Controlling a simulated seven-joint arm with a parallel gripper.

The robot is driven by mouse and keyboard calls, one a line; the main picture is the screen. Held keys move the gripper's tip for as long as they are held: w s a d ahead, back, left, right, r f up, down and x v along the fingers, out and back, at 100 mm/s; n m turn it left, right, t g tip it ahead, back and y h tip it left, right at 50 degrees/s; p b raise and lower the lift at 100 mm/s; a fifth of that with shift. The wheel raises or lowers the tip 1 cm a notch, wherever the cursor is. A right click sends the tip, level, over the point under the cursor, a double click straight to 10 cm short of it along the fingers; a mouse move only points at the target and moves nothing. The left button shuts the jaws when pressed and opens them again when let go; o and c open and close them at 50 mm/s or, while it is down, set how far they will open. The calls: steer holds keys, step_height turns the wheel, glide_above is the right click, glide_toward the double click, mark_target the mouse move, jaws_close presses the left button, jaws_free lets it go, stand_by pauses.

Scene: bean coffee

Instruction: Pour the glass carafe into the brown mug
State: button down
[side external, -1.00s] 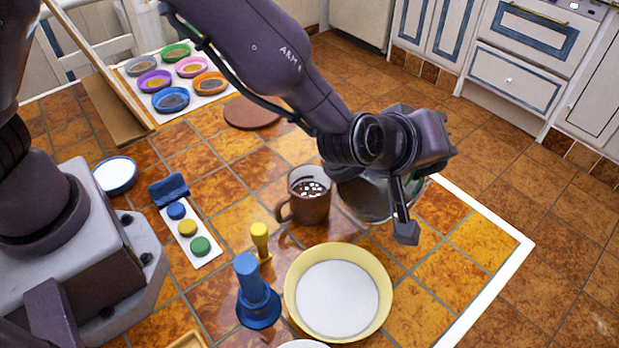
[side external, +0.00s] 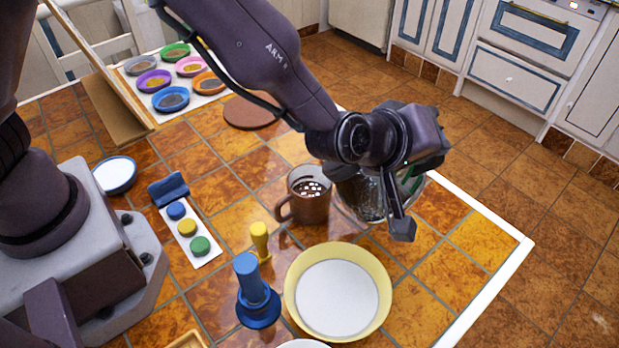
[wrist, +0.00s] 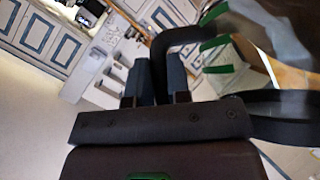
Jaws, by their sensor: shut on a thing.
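The brown mug (side external: 314,209) stands upright on the tiled table, its handle to the left. Dark content with small white pieces shows inside it. The glass carafe (side external: 371,202) is just right of the mug, partly hidden behind my wrist, and looks tilted. I cannot tell how much it holds or whether its lip is over the mug. My gripper (side external: 404,226) is shut on the carafe's handle. In the wrist view, my gripper's fingers (wrist: 160,76) meet the dark handle, and part of the blurred clear carafe (wrist: 285,32) with green trim shows at upper right.
A yellow bowl (side external: 383,303) with white content stands in front of the mug. A blue-handled tool (side external: 252,282) and a yellow piece (side external: 260,240) stand left of it. A brown round mat (side external: 250,112) lies behind. The table's white edge (side external: 490,285) is at right.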

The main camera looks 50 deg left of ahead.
steer(key=shift+s+a+r+n+t+h+p, duration=0.15)
steer(key=shift+s+a+r+n+t+h, duration=0.15)
steer(key=shift+a+n+t+h, duration=0.2)
steer(key=shift+s+a+r+n+t+h+p, duration=0.15)
steer(key=shift+s+a+n+t+h, duration=0.2)
steer(key=shift+a, duration=0.25)
stand_by(3.3)
steer(key=shift+s+a+r+n+t+h+p, duration=0.2)
steer(key=shift+s+a+r+n+t+p, duration=0.1)
steer(key=shift+a+r, duration=0.15)
steer(key=shift+s+a+r+n+t+h+p, duration=0.15)
steer(key=shift+a+r+t+p, duration=0.15)
steer(key=shift+a, duration=0.1)
stand_by(1.7)
steer(key=shift+s+a+r, duration=0.25)
steer(key=shift+s+a, duration=0.15)
steer(key=shift+a, duration=0.3)
stand_by(0.3)
